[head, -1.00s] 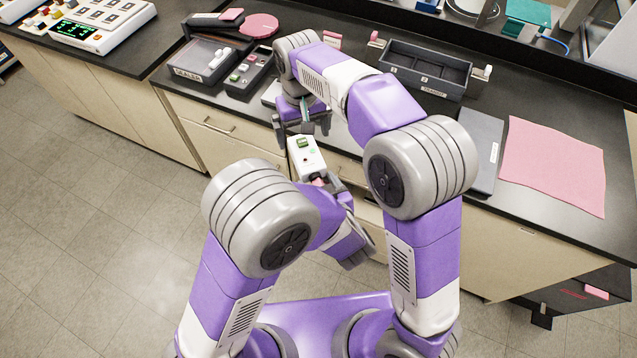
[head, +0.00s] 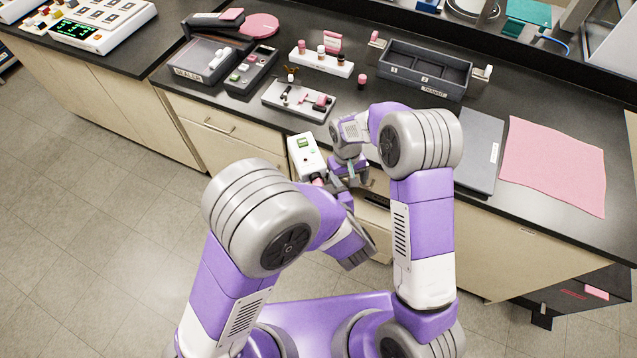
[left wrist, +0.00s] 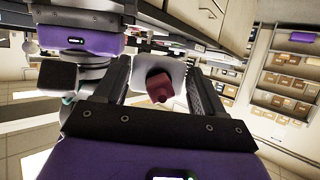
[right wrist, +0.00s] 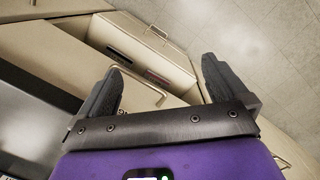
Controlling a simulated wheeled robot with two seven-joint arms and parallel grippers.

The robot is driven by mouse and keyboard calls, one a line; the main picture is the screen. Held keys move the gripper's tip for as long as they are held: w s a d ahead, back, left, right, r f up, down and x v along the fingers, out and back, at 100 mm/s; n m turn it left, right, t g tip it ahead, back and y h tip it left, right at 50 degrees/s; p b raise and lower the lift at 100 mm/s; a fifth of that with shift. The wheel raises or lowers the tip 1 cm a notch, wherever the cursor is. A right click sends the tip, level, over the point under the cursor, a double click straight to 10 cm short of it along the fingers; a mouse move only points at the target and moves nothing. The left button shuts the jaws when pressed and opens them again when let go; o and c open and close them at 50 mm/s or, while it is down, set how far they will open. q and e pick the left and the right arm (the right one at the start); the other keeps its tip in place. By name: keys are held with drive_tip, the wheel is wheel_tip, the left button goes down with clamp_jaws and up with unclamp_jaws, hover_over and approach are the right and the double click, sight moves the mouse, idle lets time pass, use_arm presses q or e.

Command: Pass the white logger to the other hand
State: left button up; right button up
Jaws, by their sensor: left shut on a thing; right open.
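The white logger (head: 306,156), a pale box with a green display and a pink end, is held in front of the counter's edge. My left gripper (head: 325,184) is shut on its near, pink end. In the left wrist view the logger (left wrist: 174,68) shows its white end face and dark pink knob (left wrist: 159,86) between the fingers. My right gripper (head: 352,180) is just right of the logger, close to my left gripper. In the right wrist view the right gripper (right wrist: 163,78) is open and empty, with the logger out of that view.
On the counter are a grey tray (head: 273,104) with small parts, a white rack (head: 318,65) of bottles, a dark compartment bin (head: 425,78), a grey folder (head: 478,140) and a pink cloth (head: 553,163). Drawers (right wrist: 150,45) lie below the counter. The floor (head: 90,230) at left is clear.

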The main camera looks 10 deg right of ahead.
drive_tip(key=s+a+f+m+t+y, duration=0.1)
drive_tip(key=s+a+f+m+y, duration=0.1)
drive_tip(key=s+f, duration=0.4)
drive_tip(key=s+a+f+m+y, duration=0.2)
drive_tip(key=s+f, duration=0.5)
drive_tip(key=s, duration=0.7)
drive_tip(key=shift+f+m+t+y, duration=0.2)
drive_tip(key=shift+m+t+y, duration=0.2)
drive_tip(key=shift+m, duration=0.2)
